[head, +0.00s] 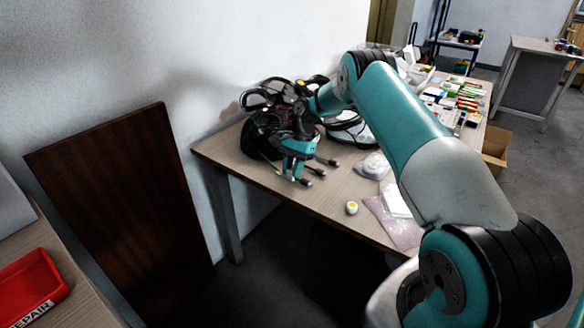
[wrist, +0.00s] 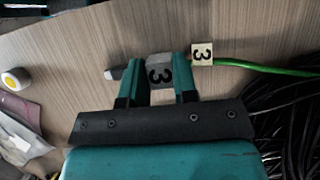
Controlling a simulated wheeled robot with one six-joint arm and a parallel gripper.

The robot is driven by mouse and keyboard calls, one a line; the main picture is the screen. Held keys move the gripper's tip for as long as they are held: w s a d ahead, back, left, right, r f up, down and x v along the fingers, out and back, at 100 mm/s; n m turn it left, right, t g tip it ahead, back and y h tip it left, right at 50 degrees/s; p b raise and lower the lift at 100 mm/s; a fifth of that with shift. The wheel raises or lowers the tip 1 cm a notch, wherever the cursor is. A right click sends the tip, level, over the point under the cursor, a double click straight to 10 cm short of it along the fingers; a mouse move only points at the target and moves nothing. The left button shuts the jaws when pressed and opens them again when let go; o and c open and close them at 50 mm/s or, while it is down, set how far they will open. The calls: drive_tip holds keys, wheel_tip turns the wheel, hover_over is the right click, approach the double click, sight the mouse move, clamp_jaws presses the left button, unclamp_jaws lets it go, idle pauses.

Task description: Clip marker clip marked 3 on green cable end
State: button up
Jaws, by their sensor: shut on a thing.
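My gripper (wrist: 159,80) is shut on a grey marker clip (wrist: 160,72) marked 3, held between its two teal fingers in the wrist view. The green cable (wrist: 265,67) comes in from the right and carries a cream tag (wrist: 202,54) marked 3. In the head view my gripper (head: 294,176) is low over the table's near left part and hides the clip.
Several dark cable plugs (head: 318,171) lie beside my gripper on the wooden table (head: 325,198). Black cables are bundled behind it. A round white-and-yellow object (head: 351,208) and a pinkish bag (head: 396,226) lie to the right. Boxes and small parts crowd the far end.

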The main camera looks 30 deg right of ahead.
drive_tip(key=shift+f, duration=0.1)
drive_tip(key=o, duration=1)
drive_tip(key=shift+c, duration=0.2)
wheel_tip(320, 180, up, 6)
drive_tip(key=p, duration=0.6)
